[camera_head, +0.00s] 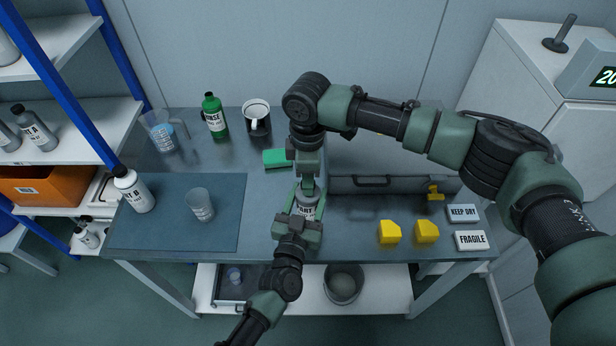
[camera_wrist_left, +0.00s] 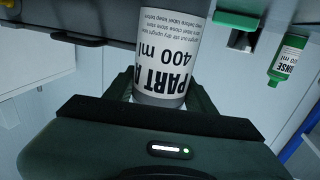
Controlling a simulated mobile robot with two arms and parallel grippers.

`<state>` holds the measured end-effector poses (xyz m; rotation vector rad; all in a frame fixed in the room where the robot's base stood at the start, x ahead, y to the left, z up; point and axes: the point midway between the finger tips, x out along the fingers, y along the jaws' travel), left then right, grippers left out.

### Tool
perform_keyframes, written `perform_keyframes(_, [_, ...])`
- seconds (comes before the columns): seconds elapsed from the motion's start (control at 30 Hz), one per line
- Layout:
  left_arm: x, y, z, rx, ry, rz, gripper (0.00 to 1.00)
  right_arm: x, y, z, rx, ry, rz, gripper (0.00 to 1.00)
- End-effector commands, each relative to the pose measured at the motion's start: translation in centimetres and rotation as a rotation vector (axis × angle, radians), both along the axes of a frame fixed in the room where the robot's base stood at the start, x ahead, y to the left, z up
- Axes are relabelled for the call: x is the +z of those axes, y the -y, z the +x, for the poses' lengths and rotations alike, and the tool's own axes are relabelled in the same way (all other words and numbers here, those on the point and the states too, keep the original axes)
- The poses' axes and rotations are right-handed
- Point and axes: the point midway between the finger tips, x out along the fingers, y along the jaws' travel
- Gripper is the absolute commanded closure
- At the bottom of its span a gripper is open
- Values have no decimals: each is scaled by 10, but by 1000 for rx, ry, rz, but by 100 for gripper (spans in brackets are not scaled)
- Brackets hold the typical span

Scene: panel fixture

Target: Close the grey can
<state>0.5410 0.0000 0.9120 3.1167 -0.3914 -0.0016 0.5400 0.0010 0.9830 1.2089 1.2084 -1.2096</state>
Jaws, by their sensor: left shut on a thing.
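The grey can (camera_head: 306,208) stands near the table's front edge, with a white label that reads PART A 400 ml in the left wrist view (camera_wrist_left: 168,55). My left gripper (camera_head: 303,216) comes from the front and is shut on the can's body, one finger on each side (camera_wrist_left: 165,92). My right gripper (camera_head: 308,186) points down from above, right over the can's top. Its fingers hide the top, so I cannot tell whether a lid is between them or on the can.
A green sponge (camera_head: 277,158) lies behind the can. A grey toolbox-like case (camera_head: 350,186), yellow blocks (camera_head: 389,232) and signs (camera_head: 470,240) stand to the right. A beaker (camera_head: 200,205) and a PART B bottle (camera_head: 133,190) stand on the dark mat (camera_head: 165,235) at left.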

Motion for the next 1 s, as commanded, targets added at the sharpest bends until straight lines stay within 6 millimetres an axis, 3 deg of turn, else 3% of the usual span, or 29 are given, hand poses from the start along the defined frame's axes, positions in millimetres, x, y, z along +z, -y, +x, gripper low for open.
perform_keyframes(0.17, [0, 0, 0, 0, -1, 0, 100, 0, 0, 0, -9, 0, 1, 100])
perform_keyframes(0.2, [0, 0, 0, 0, -1, 0, 100, 0, 0, 0, -9, 0, 1, 68])
perform_keyframes(0.3, [0, 0, 0, -1, -1, 0, 100, 0, 0, 0, -9, 0, 1, 45])
perform_keyframes(0.67, [0, 0, 0, 0, -1, 0, 100, 3, 0, 0, -9, 1, 1, 45])
perform_keyframes(0.77, [0, 0, 0, 0, -1, 0, 100, 14, -1, 1, -8, 2, 3, 45])
perform_keyframes(1.0, [0, 0, 0, 0, -1, 0, 100, 63, -1, 1, -8, 3, 3, 45])
